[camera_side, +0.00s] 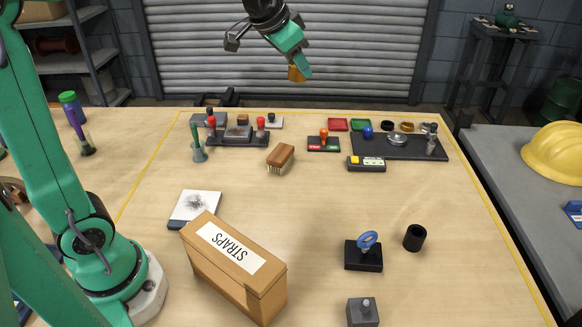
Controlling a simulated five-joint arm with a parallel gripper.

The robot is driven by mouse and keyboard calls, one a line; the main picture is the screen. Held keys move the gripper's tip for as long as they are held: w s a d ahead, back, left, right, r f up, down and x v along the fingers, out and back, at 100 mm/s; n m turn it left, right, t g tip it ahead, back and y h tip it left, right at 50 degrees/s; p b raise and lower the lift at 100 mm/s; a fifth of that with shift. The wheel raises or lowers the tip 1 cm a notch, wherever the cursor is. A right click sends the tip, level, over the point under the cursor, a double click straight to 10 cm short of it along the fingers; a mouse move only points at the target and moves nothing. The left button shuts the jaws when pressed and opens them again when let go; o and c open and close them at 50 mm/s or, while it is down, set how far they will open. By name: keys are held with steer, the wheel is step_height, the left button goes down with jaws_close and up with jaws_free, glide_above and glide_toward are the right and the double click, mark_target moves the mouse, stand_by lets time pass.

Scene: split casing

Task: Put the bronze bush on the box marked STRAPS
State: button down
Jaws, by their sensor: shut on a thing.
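My gripper (301,71) is at the top middle, high above the far part of the table, in front of the shutter. It is shut on a small bronze-coloured piece, the bronze bush (295,74), which is partly hidden by the fingers. The box marked STRAPS (265,288) stands on the table at the front, left of the middle. It is a brown box with a white label on its closed top, and the top is clear. My gripper and the bush are well above and behind the box, apart from it.
A wooden brush (280,157) lies mid-table. A black block with a blue ring (363,255), a black cylinder (415,238) and a grey block (362,313) stand right of the box. A white pad (194,219) lies behind it. Dark trays (400,152) stand at the back. The table's centre is clear.

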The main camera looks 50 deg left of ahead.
steer(key=shift+n, duration=0.9)
steer(key=shift+w+d+f, duration=0.1)
steer(key=shift+d+f, duration=0.5)
steer(key=shift+f, duration=4)
steer(key=shift+w+d+f, duration=0.15)
steer(key=shift+d+f, duration=0.45)
steer(key=shift+f, duration=3.95)
steer(key=shift+w+d+f, duration=0.1)
steer(key=shift+d+f, duration=0.5)
steer(key=shift+f, duration=4)
steer(key=shift+f, duration=1.75)
steer(key=shift+f, duration=0.1)
steer(key=c, duration=0.9)
jaws_free()
